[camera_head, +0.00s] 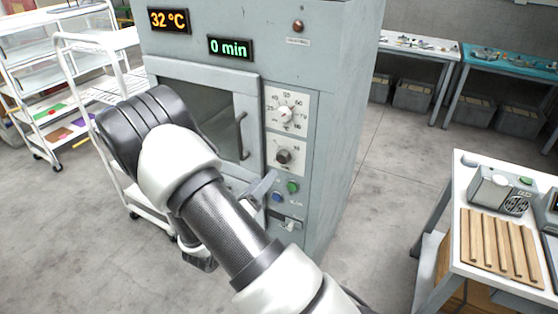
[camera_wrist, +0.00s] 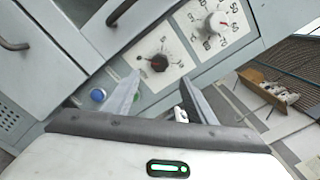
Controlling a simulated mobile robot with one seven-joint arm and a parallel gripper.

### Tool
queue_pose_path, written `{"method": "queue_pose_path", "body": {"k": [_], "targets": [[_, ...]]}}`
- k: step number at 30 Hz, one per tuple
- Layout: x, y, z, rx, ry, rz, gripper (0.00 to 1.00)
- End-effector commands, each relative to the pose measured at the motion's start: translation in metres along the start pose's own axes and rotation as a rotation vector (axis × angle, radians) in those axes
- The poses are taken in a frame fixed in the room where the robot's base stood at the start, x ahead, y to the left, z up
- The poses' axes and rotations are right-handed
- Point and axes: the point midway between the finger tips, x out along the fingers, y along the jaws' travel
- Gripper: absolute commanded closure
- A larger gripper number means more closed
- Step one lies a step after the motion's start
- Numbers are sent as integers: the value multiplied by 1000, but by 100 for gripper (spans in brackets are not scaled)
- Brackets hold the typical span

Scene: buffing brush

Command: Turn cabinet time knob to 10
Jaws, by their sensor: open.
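The grey cabinet (camera_head: 345,90) has two knobs on its front panel. The green display (camera_head: 230,48) reads 0 min. My gripper (camera_wrist: 160,98) is open, with nothing between its fingers. Its fingers point toward the panel just below the dark knob, apart from it. In the head view my arm hides most of the gripper.
A blue button (camera_head: 277,197), a green button (camera_head: 292,187) and a small switch (camera_head: 288,224) sit below the knobs. The door handle (camera_head: 241,135) juts out on the left. An orange display (camera_head: 169,20) reads 32 °C. A side table (camera_head: 465,170) stands right; floor between is clear.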

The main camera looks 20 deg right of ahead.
Motion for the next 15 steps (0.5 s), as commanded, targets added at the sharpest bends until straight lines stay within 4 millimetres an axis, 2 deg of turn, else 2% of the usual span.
{"method": "queue_pose_path", "body": {"k": [1, 9, 15], "targets": [[13, -2, 0, 1, 4, -5, 49], [70, -2, 0, 3, 4, -4, 49], [100, -1, 0, 2, 3, -2, 49]]}}
